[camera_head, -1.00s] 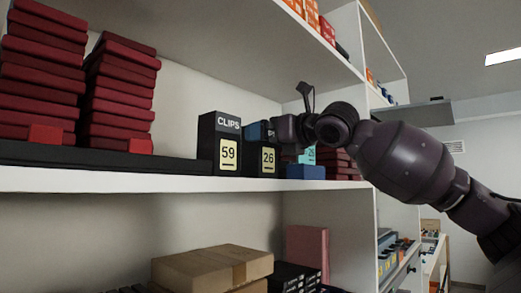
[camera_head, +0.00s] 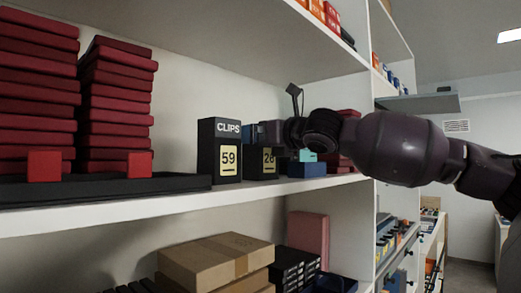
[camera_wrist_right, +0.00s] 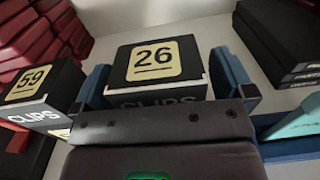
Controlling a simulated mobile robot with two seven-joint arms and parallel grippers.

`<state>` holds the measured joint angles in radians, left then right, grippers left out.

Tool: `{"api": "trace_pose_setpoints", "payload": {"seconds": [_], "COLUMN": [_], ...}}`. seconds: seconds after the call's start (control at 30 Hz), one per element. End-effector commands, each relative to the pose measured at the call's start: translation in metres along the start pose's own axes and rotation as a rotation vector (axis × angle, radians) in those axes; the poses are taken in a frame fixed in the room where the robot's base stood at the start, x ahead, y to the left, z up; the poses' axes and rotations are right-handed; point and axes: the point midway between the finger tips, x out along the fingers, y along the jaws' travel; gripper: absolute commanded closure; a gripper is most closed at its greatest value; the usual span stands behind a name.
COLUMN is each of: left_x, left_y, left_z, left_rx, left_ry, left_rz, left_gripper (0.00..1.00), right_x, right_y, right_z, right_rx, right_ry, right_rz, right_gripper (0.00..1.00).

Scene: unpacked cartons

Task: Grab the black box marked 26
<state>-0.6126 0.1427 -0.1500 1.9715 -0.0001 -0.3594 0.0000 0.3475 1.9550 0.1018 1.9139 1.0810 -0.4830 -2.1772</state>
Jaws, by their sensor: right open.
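The black box marked 26 (camera_head: 268,163) stands on the white shelf, its yellow label partly covered by my right gripper. In the right wrist view the box marked 26 (camera_wrist_right: 155,62) lies straight ahead, between two blue fingers. My right gripper (camera_wrist_right: 162,72) is open, with one finger on each side of this box; I cannot tell whether they touch it. In the head view my right gripper (camera_head: 270,133) reaches in from the right at the box's upper part. My left gripper is not in view.
A black clips box marked 59 (camera_head: 220,150) stands just left of box 26. A blue box (camera_head: 307,169) sits close on the right, with dark red boxes (camera_head: 340,160) behind. Red box stacks (camera_head: 117,100) fill the left. Another shelf (camera_head: 300,60) hangs above.

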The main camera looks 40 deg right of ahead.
Motion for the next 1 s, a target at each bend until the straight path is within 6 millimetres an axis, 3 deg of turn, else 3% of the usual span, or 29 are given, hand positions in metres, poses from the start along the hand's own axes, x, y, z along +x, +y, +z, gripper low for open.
{"api": "trace_pose_setpoints", "payload": {"seconds": [0.1,0.5,0.77,1.0], "left_x": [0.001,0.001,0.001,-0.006], "left_y": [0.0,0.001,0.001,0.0], "left_z": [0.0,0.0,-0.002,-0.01], "left_rx": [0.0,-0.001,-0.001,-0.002], "left_ry": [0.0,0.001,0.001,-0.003], "left_rz": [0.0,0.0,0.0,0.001], "left_gripper": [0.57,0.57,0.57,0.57], "right_x": [0.0,0.0,0.0,0.0], "right_y": [0.0,0.0,0.0,0.0], "right_z": [0.0,0.001,0.003,0.028], "right_rx": [0.0,0.0,-0.001,-0.004], "right_ry": [0.0,-0.002,-0.002,-0.001], "right_rz": [0.0,0.0,0.0,-0.003], "right_gripper": [0.0,0.58,0.58,0.58]}}
